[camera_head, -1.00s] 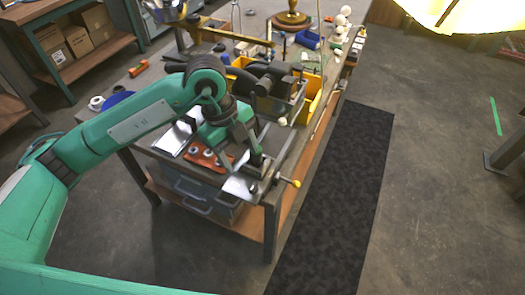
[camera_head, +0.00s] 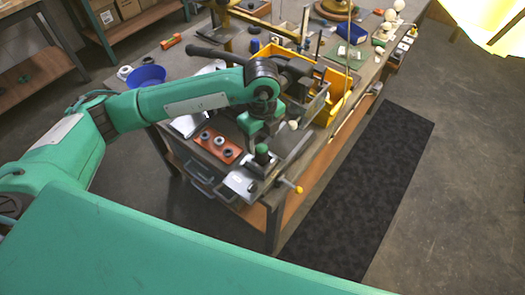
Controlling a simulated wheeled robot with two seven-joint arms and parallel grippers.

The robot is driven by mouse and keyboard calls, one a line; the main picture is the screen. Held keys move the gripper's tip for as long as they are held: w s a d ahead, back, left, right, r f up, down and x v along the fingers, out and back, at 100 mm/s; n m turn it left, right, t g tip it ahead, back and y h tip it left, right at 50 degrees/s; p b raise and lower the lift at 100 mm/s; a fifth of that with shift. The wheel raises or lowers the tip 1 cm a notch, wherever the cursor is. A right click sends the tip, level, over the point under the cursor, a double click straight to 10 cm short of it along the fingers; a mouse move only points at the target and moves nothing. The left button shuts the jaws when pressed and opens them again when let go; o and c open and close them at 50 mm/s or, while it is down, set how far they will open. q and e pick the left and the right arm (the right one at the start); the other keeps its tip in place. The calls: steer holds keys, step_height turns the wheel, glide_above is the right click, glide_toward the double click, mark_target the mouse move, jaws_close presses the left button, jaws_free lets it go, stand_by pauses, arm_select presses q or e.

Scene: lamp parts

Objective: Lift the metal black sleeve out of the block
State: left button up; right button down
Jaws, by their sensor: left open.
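A reddish-brown block (camera_head: 217,146) lies on the near end of the workbench, with several dark grey ring-like sleeves standing in it in a row. I cannot tell by colour which one is the metal black sleeve. My left gripper (camera_head: 262,146) points down to the right of the block, apart from it. It is open and holds no sleeve that I can see. Its fingers are small and partly hidden by its own green body. My right gripper is not in view.
A metal vise (camera_head: 246,184) with a yellow knob (camera_head: 298,189) sits at the bench's near corner. A yellow bin (camera_head: 333,107) stands behind my gripper. A blue bowl (camera_head: 146,76) and a red tool (camera_head: 171,42) lie on the left. The dark floor mat (camera_head: 365,190) is clear.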

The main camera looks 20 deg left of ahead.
mark_target(261, 147)
arm_select(q)
steer(key=shift+f, duration=0.2)
steer(key=shift+a+f+p, duration=0.1)
steer(key=shift+f+p, duration=0.6)
steer(key=shift+f, duration=0.05)
step_height(261, 147, down, 3)
steer(key=shift+f+p, duration=0.15)
steer(key=shift+p, duration=0.45)
steer(key=shift+f, duration=0.2)
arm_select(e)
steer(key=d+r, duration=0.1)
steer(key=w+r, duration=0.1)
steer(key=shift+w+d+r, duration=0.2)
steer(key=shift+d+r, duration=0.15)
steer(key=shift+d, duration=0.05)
arm_select(q)
steer(key=c, duration=1.1)
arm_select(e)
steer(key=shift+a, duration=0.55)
arm_select(q)
steer(key=shift+o, duration=0.2)
